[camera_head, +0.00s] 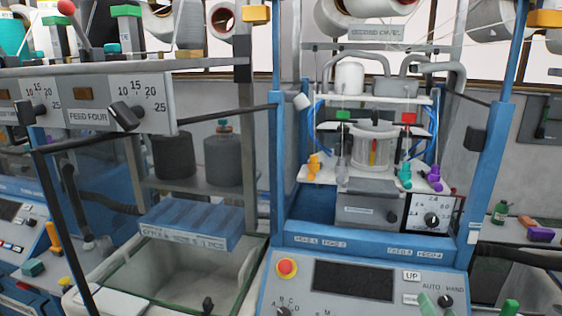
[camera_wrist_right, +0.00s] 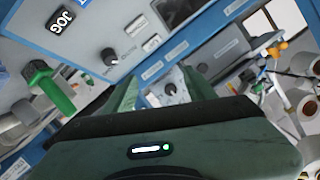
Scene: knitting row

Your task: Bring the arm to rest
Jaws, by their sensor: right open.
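My right gripper (camera_wrist_right: 163,88) shows in the right wrist view, with its two green fingers spread apart and nothing visible between them. A control panel with a knob (camera_wrist_right: 110,56) lies beyond the fingers, and I see no clear contact with it. In the head view, two green tips stand at the bottom right edge, in front of the control panel (camera_head: 405,268); they may be my right fingertips, but I cannot be sure. My left gripper is not in view.
The blue-framed knitting machine carries an emergency button (camera_head: 287,267), a dark screen (camera_head: 353,281) and a dial (camera_head: 432,218). Blue posts (camera_head: 494,165) rise beside it. An open bin (camera_head: 180,268) stands at left.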

